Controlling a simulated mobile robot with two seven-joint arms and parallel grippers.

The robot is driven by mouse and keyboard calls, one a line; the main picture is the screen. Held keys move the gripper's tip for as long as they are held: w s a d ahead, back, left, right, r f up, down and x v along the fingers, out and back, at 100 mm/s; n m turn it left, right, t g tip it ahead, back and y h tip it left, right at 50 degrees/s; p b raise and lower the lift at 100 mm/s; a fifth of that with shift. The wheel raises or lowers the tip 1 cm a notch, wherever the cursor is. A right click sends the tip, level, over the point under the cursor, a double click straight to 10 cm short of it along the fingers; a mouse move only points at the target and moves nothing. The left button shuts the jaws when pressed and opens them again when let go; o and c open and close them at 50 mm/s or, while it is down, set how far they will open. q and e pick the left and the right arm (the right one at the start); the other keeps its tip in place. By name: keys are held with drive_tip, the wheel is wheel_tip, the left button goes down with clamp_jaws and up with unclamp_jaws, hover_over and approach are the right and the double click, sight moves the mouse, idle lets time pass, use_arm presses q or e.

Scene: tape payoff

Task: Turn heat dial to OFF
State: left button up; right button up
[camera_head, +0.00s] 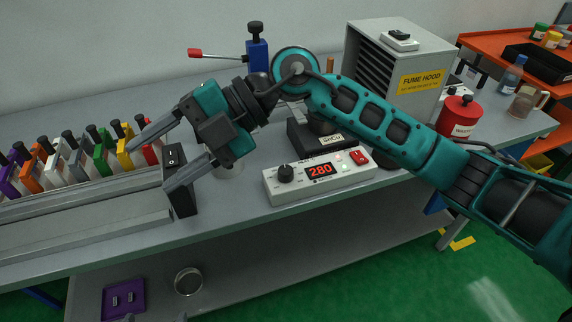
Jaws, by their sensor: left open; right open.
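The heat dial (286,173) is a black knob at the left end of a white control box (323,186) on the bench. The box has a red display (321,169) reading 280 and a red switch (358,157). The dial's pointer direction is too small to read. My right gripper (152,166) reaches in from the right above the bench, left of the dial and clear of it. Its fingers are apart and empty. Of my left gripper (155,318), only small dark tips show at the bottom edge, apart.
A black block labelled SnCu (308,136) sits behind the control box. A fume hood (398,62) and a red canister (459,118) stand to the right. A rack of coloured clamps (75,160) and a black rocker switch box (179,185) are left. A purple tray (110,312) lies on the lower shelf.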

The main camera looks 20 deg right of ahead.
drive_tip(key=w+d+f+m+t+h, duration=0.1)
drive_tip(key=w+d+f+h, duration=0.3)
drive_tip(key=d+h, duration=0.25)
drive_tip(key=m+t+h, duration=0.1)
drive_tip(key=m+h, duration=0.2)
drive_tip(key=h, duration=0.4)
approach(286, 170)
wheel_tip(286, 170, down, 9)
drive_tip(key=shift+r, duration=0.1)
drive_tip(key=shift+c, duration=0.3)
drive_tip(key=c, duration=1)
drive_tip(key=shift+o, duration=0.2)
